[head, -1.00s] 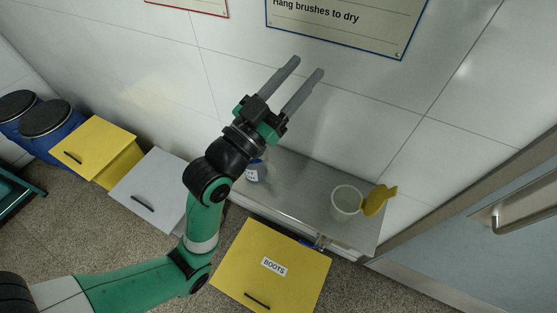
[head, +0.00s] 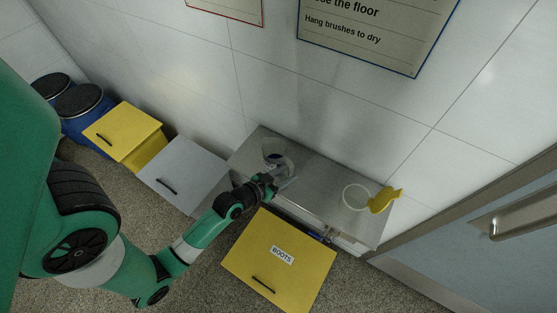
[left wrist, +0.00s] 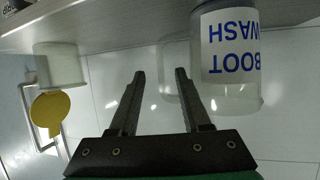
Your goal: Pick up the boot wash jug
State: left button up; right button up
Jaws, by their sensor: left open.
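The boot wash jug (head: 275,158) is a translucent container with a white label, standing on the left part of the steel bench. In the left wrist view the jug (left wrist: 232,92) appears upside down at the right, its blue lettering reading BOOT WASH. My left gripper (head: 286,174) is low over the bench, just in front of the jug. In the wrist view its fingers (left wrist: 160,74) are spread, with the jug's body beside the right finger. A pale translucent upright shape shows between the fingertips; I cannot tell if it is the handle. My right gripper is out of view.
A clear tub (head: 355,197) with a yellow lid or scoop (head: 384,200) stands at the bench's right end. The steel bench (head: 315,185) is bare between. A yellow BOOTS box (head: 280,270) is in front; a grey box (head: 180,172) is left. The wall is behind.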

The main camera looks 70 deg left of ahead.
pick_arm(q)
jog(key=shift+b+x, duration=0.4)
jog(key=shift+x, duration=2.75)
jog(key=shift+a+r, duration=0.1)
grip_shut()
